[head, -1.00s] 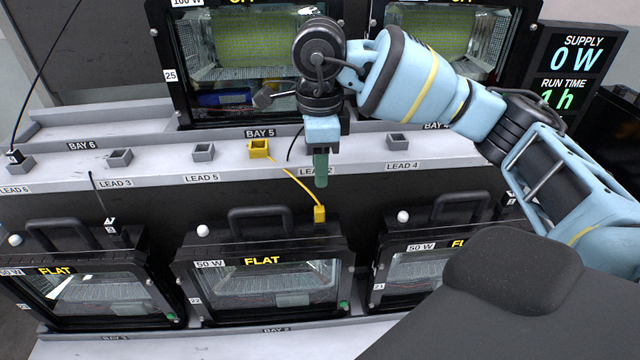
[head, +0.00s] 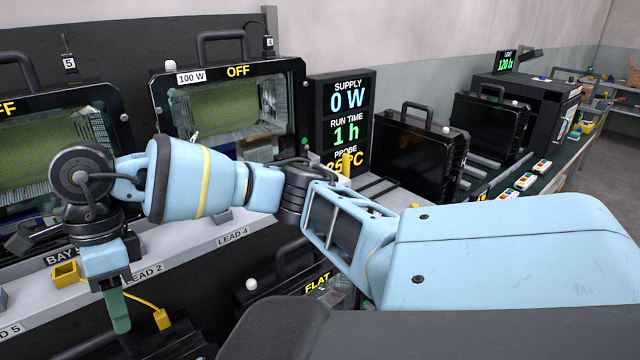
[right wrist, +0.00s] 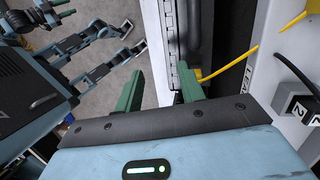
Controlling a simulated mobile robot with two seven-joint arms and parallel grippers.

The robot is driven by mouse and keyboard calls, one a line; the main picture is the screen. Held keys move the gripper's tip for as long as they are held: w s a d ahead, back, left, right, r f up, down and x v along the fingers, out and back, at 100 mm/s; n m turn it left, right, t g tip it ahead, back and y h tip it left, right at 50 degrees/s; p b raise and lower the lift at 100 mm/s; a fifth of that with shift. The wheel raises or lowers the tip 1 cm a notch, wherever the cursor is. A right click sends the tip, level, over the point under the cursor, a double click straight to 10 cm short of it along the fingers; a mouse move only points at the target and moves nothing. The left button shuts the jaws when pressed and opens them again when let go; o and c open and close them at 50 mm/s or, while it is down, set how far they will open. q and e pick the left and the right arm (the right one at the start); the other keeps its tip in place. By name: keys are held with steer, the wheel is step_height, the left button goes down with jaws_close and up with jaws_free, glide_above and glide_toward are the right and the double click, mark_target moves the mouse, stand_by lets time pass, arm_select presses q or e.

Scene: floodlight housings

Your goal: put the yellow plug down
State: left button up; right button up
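The yellow plug (head: 161,318) hangs at the lower end of a yellow cable, by the top of a lower floodlight housing, in the head view. My right gripper (head: 117,318) points down just left of it in the picture, apart from it. In the right wrist view its two green fingers (right wrist: 160,85) stand apart with nothing seen held between them. The yellow cable (right wrist: 230,65) runs behind the right-hand finger there, and the plug itself is not clearly visible. The yellow socket (head: 65,273) sits on the ledge left of the gripper.
The ledge (head: 205,243) carries labels and sockets in front of the upper housings. A housing marked OFF (head: 230,110) stands behind my right arm. The supply display (head: 343,125) reads 0 W. Black housings (head: 415,150) stand farther right. A black plug (right wrist: 300,112) shows at right in the wrist view.

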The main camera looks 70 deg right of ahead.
steer(key=s+a+f+m+y, duration=0.2)
steer(key=s+a+m+y, duration=0.1)
steer(key=a+y, duration=0.35)
steer(key=s+a+f+m+g+y, duration=0.1)
steer(key=s+a+f+m+y, duration=0.15)
steer(key=a+y, duration=0.35)
steer(key=s+a+f+m+y, duration=0.1)
steer(key=s+a+m+y, duration=0.2)
steer(key=a+y, duration=0.35)
steer(key=s+d+f+m+t+h, duration=0.1)
steer(key=d+f+m+t+h, duration=0.3)
steer(key=f+m+t+h, duration=0.75)
steer(key=s+d+f+m+t+h, duration=0.15)
steer(key=d+f+m+t, duration=0.4)
steer(key=m, duration=1.25)
arm_select(q)
steer(key=shift+w+r, duration=0.1)
steer(key=shift+w, duration=0.35)
arm_select(e)
steer(key=s+d+f+m+g+h, duration=0.2)
steer(key=s+f+m+g+h, duration=0.1)
steer(key=s+f, duration=0.6)
steer(key=s+d+f+m+g+h, duration=0.3)
steer(key=s+f, duration=0.6)
steer(key=s, duration=0.4)
steer(key=m+g, duration=0.1)
steer(key=m, duration=0.1)
steer(key=shift+d+f+m+g+h, duration=0.15)
steer(key=shift+d+m+g+h, duration=0.15)
